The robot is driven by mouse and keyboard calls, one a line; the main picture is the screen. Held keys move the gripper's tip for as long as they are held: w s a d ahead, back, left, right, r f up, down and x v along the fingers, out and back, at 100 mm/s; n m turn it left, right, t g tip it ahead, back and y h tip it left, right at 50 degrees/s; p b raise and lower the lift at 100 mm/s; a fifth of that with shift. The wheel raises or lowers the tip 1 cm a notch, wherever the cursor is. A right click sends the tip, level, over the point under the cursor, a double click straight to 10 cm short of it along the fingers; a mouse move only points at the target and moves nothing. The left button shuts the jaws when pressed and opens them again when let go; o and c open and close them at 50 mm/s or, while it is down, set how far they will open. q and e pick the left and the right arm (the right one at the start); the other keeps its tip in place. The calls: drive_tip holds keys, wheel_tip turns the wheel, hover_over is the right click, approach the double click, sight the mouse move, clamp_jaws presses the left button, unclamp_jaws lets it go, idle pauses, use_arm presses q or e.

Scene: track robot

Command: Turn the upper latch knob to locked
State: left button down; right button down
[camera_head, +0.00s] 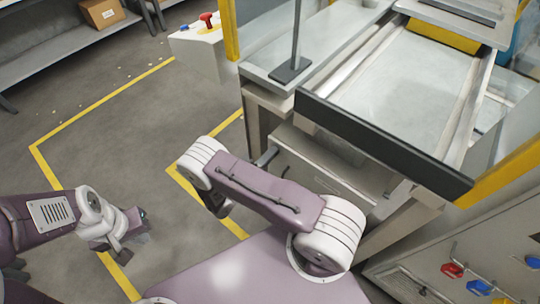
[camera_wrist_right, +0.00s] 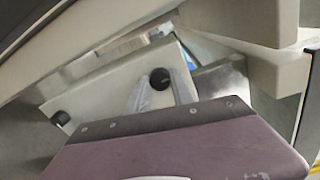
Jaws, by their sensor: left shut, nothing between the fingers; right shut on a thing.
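In the right wrist view a pale panel (camera_wrist_right: 112,88) carries two black round knobs. One black knob (camera_wrist_right: 159,79) is between the grey fingertips of my right gripper (camera_wrist_right: 160,88), which is shut on it. The other black knob (camera_wrist_right: 60,118) is free, lower left in that picture. The knob's turn angle cannot be read, and no locked mark can be made out. In the head view my right gripper and both knobs cannot be made out. My left gripper (camera_head: 124,240) is shut and empty above the floor, far from the panel.
A machine with a dark front bar (camera_head: 375,140) and a conveyor bed (camera_head: 405,80) stands ahead on the right. A panel with red, blue and yellow items (camera_head: 475,285) is at lower right. Pale beams (camera_wrist_right: 245,50) lie close around my right gripper.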

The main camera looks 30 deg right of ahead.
drive_tip(key=c, duration=1.1)
unclamp_jaws()
drive_tip(key=v, duration=0.9)
drive_tip(key=shift+r, duration=0.1)
